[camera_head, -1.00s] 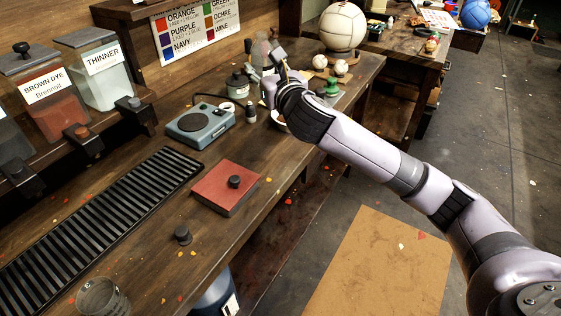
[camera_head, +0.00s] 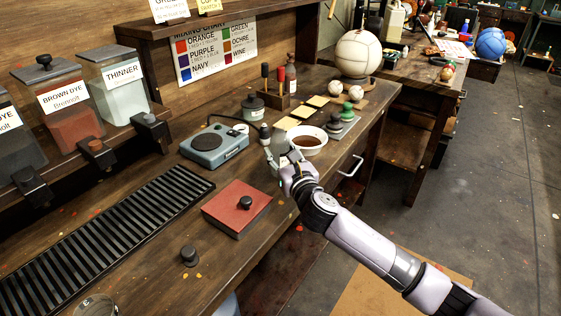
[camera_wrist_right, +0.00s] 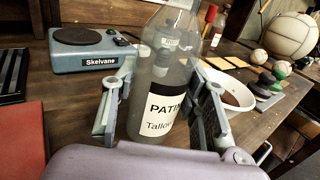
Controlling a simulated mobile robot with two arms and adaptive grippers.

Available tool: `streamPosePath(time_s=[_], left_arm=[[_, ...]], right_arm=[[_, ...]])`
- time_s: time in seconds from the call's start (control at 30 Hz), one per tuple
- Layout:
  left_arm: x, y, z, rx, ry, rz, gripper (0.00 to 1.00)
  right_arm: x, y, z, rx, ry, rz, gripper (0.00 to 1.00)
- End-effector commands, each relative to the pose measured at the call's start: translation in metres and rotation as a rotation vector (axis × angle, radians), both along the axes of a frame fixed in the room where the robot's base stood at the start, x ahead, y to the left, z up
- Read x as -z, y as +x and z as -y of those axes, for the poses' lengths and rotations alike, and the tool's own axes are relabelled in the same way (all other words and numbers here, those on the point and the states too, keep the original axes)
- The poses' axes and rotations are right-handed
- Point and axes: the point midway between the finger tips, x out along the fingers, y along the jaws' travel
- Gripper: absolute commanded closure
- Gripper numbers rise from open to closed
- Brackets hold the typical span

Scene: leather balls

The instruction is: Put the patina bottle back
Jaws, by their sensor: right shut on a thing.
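The patina bottle (camera_wrist_right: 165,109) is a clear bottle with a black and white label reading "PATIN…" and "Tallow". It stands between the fingers of my right gripper (camera_head: 277,150), which is shut on its body. Its top is cut off in the wrist view. In the head view the gripper is at the front of the workbench (camera_head: 150,235), just left of the white bowl, and the bottle is hard to make out there. I cannot tell whether its base touches the bench. My left gripper is not in view.
A red box (camera_head: 236,209) and black grate (camera_head: 105,235) lie nearer. Bare wood lies between.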

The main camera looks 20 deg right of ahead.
Motion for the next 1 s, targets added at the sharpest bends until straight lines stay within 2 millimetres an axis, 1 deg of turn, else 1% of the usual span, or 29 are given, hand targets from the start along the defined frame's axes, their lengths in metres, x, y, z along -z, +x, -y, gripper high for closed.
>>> streamPosePath(time_s=[0.03,0.13,0.4,0.57,0.6,0.87,1.0], left_arm=[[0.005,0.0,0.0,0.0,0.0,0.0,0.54],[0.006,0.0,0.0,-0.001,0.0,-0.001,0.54],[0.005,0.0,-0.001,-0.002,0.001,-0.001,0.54],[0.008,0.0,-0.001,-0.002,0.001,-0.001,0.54],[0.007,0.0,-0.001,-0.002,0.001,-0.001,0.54],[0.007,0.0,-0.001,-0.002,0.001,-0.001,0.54],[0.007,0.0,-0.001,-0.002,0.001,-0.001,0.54]], right_arm=[[0.011,0.0,0.0,0.0,0.003,-0.002,0.89],[0.019,0.0,0.0,0.0,0.003,0.0,0.89],[0.019,0.0,0.0,0.0,0.001,0.001,0.89],[0.024,0.0,0.0,0.0,0.001,0.0,0.89],[0.023,0.0,0.0,0.0,0.001,0.001,0.57],[0.023,0.0,0.0,0.0,0.001,0.0,0.39],[0.023,0.0,0.0,0.0,0.001,0.0,0.39]])
